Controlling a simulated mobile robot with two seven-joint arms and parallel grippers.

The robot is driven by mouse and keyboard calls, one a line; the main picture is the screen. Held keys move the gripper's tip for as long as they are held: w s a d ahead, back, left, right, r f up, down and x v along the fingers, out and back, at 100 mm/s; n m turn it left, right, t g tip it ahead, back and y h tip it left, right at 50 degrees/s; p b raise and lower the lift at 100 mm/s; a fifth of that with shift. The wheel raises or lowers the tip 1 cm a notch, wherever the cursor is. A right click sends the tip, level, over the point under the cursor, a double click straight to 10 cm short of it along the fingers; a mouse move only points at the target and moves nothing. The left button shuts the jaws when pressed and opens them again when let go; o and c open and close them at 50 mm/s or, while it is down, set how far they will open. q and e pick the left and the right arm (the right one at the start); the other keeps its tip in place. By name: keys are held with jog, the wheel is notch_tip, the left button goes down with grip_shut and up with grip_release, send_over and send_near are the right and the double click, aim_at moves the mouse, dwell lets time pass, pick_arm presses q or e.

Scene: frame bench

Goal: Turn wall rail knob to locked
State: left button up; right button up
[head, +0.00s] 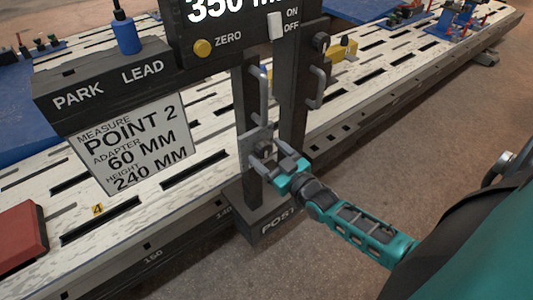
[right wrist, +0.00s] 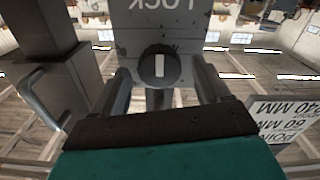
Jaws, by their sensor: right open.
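The dark round knob (right wrist: 158,65) is in the right wrist view, with a white pointer line standing upright in that picture. It sits on a grey plate (right wrist: 185,40) with upside-down lettering that reads LOCK, cut off at the top edge. My right gripper (right wrist: 162,78) is open, with one finger on each side of the knob; I cannot tell whether they touch it. In the head view my right gripper (head: 268,158) is at the grey carriage on the left dark post (head: 251,98), and it hides the knob there. My left gripper is not in view.
Grey handles (head: 316,88) stick out from the posts beside the gripper. A box marked PARK LEAD (head: 105,82) and a POINT 2 card (head: 130,142) are to the left. A red block (head: 18,235) lies on the slotted bench. The floor on the right is clear.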

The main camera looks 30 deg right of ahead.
jog(key=shift+w+a, duration=0.1)
jog(key=shift+w, duration=0.5)
jog(key=shift+c, duration=0.4)
jog(key=c, duration=1)
jog(key=shift+o, duration=0.2)
